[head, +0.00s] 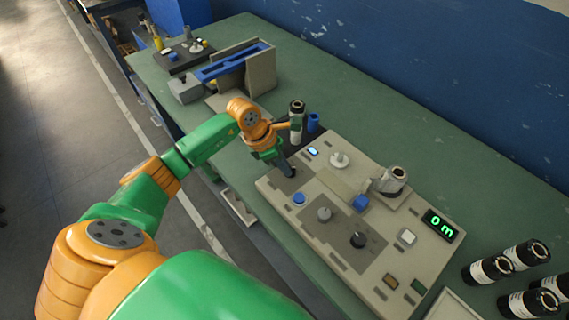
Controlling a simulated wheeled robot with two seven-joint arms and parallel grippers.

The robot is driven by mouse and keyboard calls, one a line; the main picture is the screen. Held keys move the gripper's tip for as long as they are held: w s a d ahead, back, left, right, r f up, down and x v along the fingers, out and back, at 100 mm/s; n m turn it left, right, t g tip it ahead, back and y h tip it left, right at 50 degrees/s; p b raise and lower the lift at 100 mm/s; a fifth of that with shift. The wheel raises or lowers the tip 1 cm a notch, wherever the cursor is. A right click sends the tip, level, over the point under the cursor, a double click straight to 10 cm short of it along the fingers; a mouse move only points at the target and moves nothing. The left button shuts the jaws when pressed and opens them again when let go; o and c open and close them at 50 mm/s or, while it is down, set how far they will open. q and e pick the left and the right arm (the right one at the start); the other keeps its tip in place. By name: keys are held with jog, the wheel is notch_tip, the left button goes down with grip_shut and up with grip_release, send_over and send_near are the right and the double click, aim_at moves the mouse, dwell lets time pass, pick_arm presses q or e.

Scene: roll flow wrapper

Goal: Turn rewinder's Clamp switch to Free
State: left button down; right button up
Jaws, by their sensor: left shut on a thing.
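The rewinder is a beige panel (338,189) on the green bench, with several knobs and buttons. My left gripper (287,172) reaches down to the panel's upper left corner, over a small dark plate. It is shut on a small control there, most likely the Clamp switch; the fingers hide it, and its label and setting cannot be read. A green display (439,225) reads 0 m. My right gripper is not in view.
A black and white roll (297,108) stands upright just behind my left gripper, beside a blue cylinder (313,122). A beige and blue unit (246,68) stands further back. Several rolls (488,270) lie at the lower right.

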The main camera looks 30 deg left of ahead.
pick_arm(q)
jog(key=n, duration=0.1)
jog(key=n+t+p, duration=0.1)
jog(key=shift+s+d+r+n+y, duration=0.1)
jog(key=shift+d+n+y, duration=0.05)
jog(key=shift+n+y, duration=0.25)
jog(key=n+y, duration=0.1)
jog(key=n, duration=0.1)
jog(key=shift+s+d+n, duration=0.1)
jog(key=shift+d+n, duration=0.05)
jog(key=shift+n, duration=0.25)
jog(key=n+y, duration=0.1)
jog(key=n, duration=0.1)
jog(key=shift+d+n+t, duration=0.15)
jog(key=shift+n+t, duration=0.15)
jog(key=shift+t, duration=0.1)
jog(key=shift+d+n+y+b, duration=0.2)
jog(key=shift+n+y+b, duration=0.35)
jog(key=shift+n, duration=1.25)
jog(key=shift+y, duration=0.25)
jog(key=c, duration=0.9)
grip_release()
jog(key=shift+o, duration=0.2)
